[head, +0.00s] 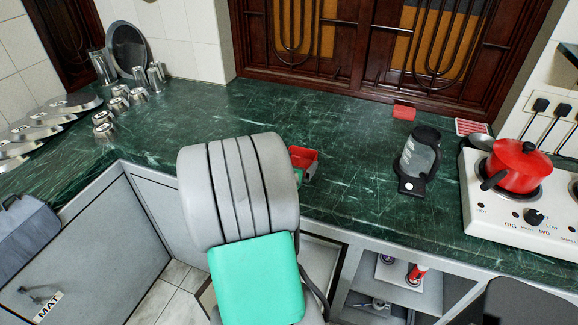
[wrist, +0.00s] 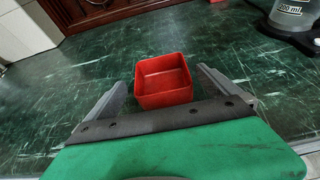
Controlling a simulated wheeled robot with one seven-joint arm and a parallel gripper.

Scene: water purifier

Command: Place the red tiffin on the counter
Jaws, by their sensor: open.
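The red tiffin (wrist: 164,82) is an open square box. In the wrist view it stands upright on the green marble counter (wrist: 95,60), between the two spread fingers of my gripper (wrist: 163,88). The gripper is open, and a gap shows on each side of the box. In the head view my arm hides most of the tiffin; only a red part (head: 303,160) shows to the right of the arm.
A water purifier or jug with a dark lid (head: 419,160) stands on the counter to the right. A small red piece (head: 404,112) lies by the window. A white stove (head: 520,210) holds a red pot (head: 518,166). Steel cups (head: 118,103) stand back left.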

